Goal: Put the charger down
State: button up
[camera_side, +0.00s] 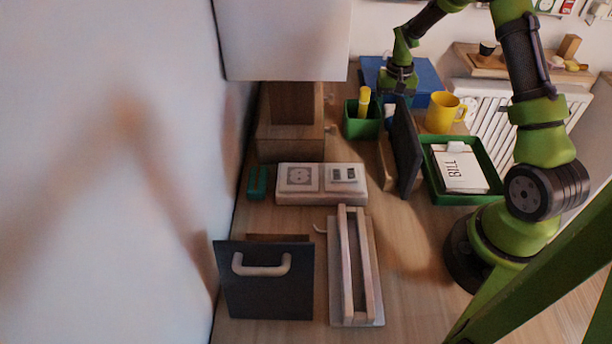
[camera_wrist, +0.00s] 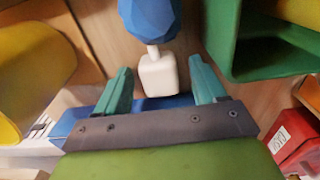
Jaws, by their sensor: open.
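My gripper (camera_side: 398,88) is low over the back of the desk, just behind a dark upright panel. In the wrist view its two teal fingers (camera_wrist: 160,66) are spread apart. A white block (camera_wrist: 158,75) on a short neck lies between the fingertips, with clear gaps on both sides. The neck joins a blue faceted body (camera_wrist: 150,18). I cannot tell whether this white and blue thing is the charger. In the side view a small blue and white patch (camera_side: 389,110) shows below my gripper, mostly hidden by the panel.
A green cup (camera_side: 362,125) with a yellow item stands left of my gripper. A yellow mug (camera_side: 440,113) stands right. The dark panel (camera_side: 406,150) and a green tray (camera_side: 433,185) are in front. A blue box (camera_side: 425,80) is behind. A socket panel (camera_side: 322,196) lies nearer the front.

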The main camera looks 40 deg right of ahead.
jog(key=c, duration=1.2)
jog(key=shift+o, duration=0.2)
notch_tip(320, 180, up, 9)
notch_tip(320, 180, up, 4)
jog(key=s+r+n, duration=0.1)
jog(key=s+n, duration=0.1)
notch_tip(320, 180, up, 12)
jog(key=n, duration=0.1)
send_over(391, 107)
jog(key=s+d, duration=0.2)
jog(key=s, duration=0.3)
jog(key=s+r+m, duration=0.1)
jog(key=s+r, duration=0.1)
jog(key=r, duration=0.6)
jog(key=s+d+r+m, duration=0.1)
jog(key=r, duration=0.7)
jog(key=shift+s+d+r, duration=0.25)
jog(key=shift+s+r, duration=0.15)
jog(key=shift+a, duration=0.1)
